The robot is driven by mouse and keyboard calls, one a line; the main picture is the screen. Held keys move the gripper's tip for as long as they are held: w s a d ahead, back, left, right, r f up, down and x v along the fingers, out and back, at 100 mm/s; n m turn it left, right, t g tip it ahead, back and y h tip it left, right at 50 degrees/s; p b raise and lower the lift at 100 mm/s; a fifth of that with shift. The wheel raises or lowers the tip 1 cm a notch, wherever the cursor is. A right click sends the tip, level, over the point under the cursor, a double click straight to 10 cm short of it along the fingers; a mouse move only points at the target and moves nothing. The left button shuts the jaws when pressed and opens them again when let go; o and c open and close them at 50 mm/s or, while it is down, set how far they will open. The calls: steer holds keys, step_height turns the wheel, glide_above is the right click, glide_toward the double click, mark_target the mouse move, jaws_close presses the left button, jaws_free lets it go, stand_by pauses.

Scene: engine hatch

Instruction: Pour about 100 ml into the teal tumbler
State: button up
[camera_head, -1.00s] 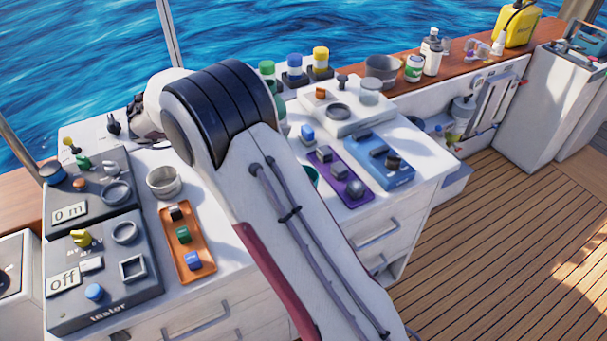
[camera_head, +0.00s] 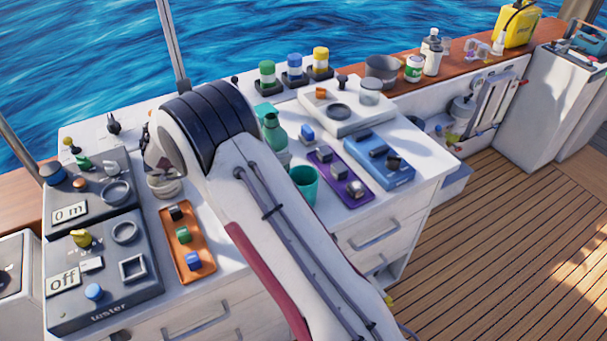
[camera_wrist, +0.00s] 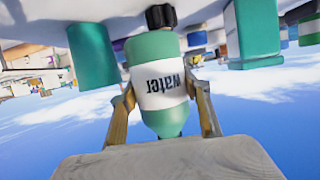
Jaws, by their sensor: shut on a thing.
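The green bottle with a white "water" label (camera_wrist: 160,82) is between the fingers of my gripper (camera_wrist: 164,98), which is shut on it. The wrist view is upside down; the bottle looks upright, its narrow end away from the counter. In the head view a green bottle (camera_head: 275,133) shows just right of my arm, partly hidden; my fingers are hidden there. The teal tumbler (camera_head: 304,187) stands upright on the counter, right of my arm and nearer than the bottle. It also shows in the wrist view (camera_wrist: 92,57), beside the held bottle and apart from it.
A teal block-like thing (camera_head: 265,110) stands behind the bottle; the purple tray (camera_head: 353,200) lies right of the tumbler. The orange tray (camera_head: 203,268) and grey panels (camera_head: 130,298) are at left.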

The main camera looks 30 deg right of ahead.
steer(key=shift+r, duration=0.15)
steer(key=shift+s+r+m+t+y, duration=0.15)
steer(key=shift+m+t+y, duration=0.25)
steer(key=shift+m+t, duration=0.6)
steer(key=m, duration=0.1)
steer(key=m+t, duration=0.1)
steer(key=shift+s+d+m+t+y, duration=0.15)
steer(key=shift+s+m+t+y, duration=0.15)
steer(key=shift+y, duration=0.1)
steer(key=shift+w+m+t, duration=0.15)
steer(key=shift+m+t, duration=0.25)
steer(key=shift+m, duration=0.2)
steer(key=shift+w+a+f+m+t, duration=0.2)
steer(key=shift+w+f+m+t, duration=0.1)
steer(key=shift+w+m+t, duration=0.25)
steer(key=shift+w+f+m+t, duration=0.15)
steer(key=shift+f+m+t, duration=0.3)
steer(key=shift+m, duration=0.2)
steer(key=shift+w+a+m+t, duration=0.15)
steer(key=shift+m+t, duration=0.25)
steer(key=shift+m, duration=0.2)
steer(key=shift+s+r+m+t, duration=0.15)
steer(key=shift+s+r+m, duration=0.05)
steer(key=shift+r, duration=0.5)
steer(key=shift+s+r+m+t, duration=0.15)
steer(key=shift+r+m, duration=0.05)
steer(key=shift+r, duration=0.45)
steer(key=shift+r, duration=0.2)
